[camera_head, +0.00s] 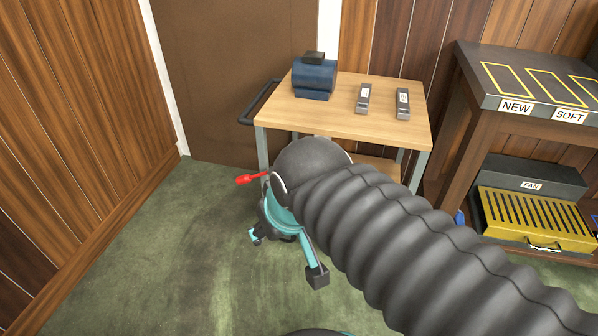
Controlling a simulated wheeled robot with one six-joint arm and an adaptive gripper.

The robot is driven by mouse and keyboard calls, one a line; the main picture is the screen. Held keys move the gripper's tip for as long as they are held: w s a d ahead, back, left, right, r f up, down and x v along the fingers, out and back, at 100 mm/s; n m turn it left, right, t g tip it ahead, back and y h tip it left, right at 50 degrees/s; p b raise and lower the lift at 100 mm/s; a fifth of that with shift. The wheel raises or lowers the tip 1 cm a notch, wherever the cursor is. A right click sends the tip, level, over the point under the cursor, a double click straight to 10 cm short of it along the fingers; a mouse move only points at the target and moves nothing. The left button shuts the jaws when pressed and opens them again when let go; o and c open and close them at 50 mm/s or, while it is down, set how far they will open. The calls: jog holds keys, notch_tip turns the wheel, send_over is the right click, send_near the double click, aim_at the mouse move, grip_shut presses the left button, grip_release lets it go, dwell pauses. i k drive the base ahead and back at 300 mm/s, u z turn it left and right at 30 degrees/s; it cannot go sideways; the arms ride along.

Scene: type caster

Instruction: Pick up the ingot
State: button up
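Two small grey metal bars with pale labels, which look like ingots, lie apart on the wooden top of a cart. The left ingot (363,98) is near the middle of the top and the right ingot (402,104) is near its right side. The labels are too small to read. My gripper (287,257), teal with dark fingertips, hangs in front of the cart and below its top, pointing down over the carpet. Its fingers are spread apart, and I see nothing between them. My dark ribbed arm hides part of the gripper and of the cart.
A dark blue device (314,78) stands at the cart's (335,122) back left. At right, a bench (520,106) has yellow outlines and NEW and SOFT labels. Below it are a FAN box (530,180) and a yellow slotted box (535,215). Green carpet (170,250) is clear at left.

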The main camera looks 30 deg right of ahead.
aim_at(402, 110)
jog(key=z, duration=0.35)
jog(key=k, duration=0.45)
jog(key=z, duration=1.35)
jog(key=i, duration=1.1)
jog(key=u, duration=0.7)
